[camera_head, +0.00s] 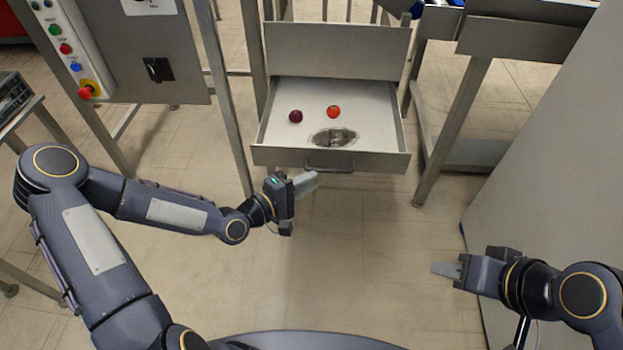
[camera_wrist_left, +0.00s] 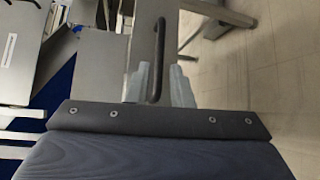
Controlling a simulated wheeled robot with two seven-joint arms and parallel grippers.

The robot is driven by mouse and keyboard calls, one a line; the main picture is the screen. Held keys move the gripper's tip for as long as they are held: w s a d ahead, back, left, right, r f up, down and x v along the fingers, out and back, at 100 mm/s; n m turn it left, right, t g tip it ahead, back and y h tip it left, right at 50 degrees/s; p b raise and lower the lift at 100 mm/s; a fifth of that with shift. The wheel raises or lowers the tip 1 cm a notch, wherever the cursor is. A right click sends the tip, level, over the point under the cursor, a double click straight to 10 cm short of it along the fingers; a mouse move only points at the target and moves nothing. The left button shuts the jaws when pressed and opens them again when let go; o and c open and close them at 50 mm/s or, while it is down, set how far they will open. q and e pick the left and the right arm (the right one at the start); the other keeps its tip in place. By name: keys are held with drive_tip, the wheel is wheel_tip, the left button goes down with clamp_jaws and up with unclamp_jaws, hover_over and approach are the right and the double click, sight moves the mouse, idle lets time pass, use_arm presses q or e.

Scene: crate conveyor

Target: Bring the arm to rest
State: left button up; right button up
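My left gripper (camera_head: 312,182) is just in front of the pulled-out drawer (camera_head: 392,162), below and left of its handle (camera_head: 330,168). In the left wrist view its two fingers (camera_wrist_left: 160,86) stand apart with nothing held. The handle (camera_wrist_left: 158,50) appears between and beyond them there; the head view shows the gripper close to it but apart. My right gripper (camera_head: 440,268) is at the lower right, over the floor and away from the drawer. Whether its fingers are apart is unclear.
In the drawer lie a dark purple fruit (camera_head: 295,116), a red fruit (camera_head: 333,112) and a shiny oval metal dish (camera_head: 333,137). A control panel (camera_head: 70,48) stands at the left. A large grey panel (camera_head: 560,150) is at the right. The floor between my arms is clear.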

idle(0.4)
use_arm(q)
drive_tip(key=s+a+r+m+g+y, duration=0.25)
drive_tip(key=s+a+y, duration=0.2)
drive_tip(key=a, duration=0.25)
drive_tip(key=s+a+r+m+g+y, duration=0.25)
drive_tip(key=s+a+m+y, duration=0.2)
drive_tip(key=a, duration=0.25)
drive_tip(key=s+a+r+m+h, duration=0.1)
drive_tip(key=s+r, duration=0.3)
drive_tip(key=s, duration=0.4)
drive_tip(key=s+r+m, duration=0.1)
drive_tip(key=s+r, duration=0.3)
drive_tip(key=s, duration=0.5)
wheel_tip(320, 180, up, 23)
drive_tip(key=p, duration=2.3)
drive_tip(key=shift+w+a+g+p, duration=0.2)
drive_tip(key=shift+w+g+p, duration=0.15)
drive_tip(key=shift+g, duration=0.05)
